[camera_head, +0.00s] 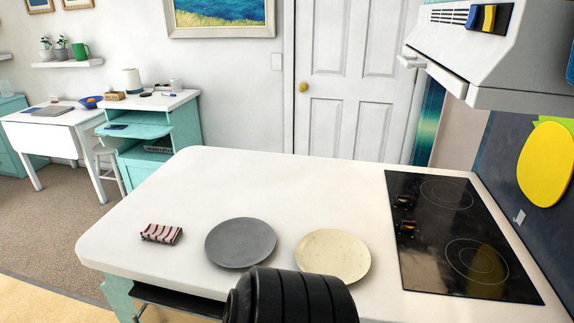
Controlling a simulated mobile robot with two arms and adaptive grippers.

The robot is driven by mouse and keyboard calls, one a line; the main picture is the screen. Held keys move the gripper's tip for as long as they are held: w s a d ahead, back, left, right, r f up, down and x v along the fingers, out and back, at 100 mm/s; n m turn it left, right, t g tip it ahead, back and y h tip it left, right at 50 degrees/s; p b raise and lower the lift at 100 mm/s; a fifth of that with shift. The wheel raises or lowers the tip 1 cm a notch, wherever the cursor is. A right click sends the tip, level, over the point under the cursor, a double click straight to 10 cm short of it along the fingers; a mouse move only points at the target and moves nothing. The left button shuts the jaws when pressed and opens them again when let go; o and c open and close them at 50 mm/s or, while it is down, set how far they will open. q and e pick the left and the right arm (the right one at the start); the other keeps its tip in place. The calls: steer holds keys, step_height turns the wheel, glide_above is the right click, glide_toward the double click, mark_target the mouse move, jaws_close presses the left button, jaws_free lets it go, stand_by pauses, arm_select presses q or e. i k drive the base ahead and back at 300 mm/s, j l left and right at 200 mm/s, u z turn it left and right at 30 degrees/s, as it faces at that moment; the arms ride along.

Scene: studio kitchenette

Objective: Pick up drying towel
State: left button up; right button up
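The drying towel (161,233) is a small folded cloth with red, white and dark stripes. It lies on the white countertop (250,185), near its front left corner and left of a grey plate. Nothing covers it. Neither of my grippers shows in the head view. A black ribbed part, which seems to be mine, shows at the bottom centre.
A grey plate (240,242) and a cream plate (333,257) lie right of the towel. A black cooktop (455,235) is at the right, under a white range hood (480,55). The counter behind the plates is clear. A white table (52,117) stands at the far left.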

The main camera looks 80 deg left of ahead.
mark_target(167, 235)
steer(key=u, duration=3.65)
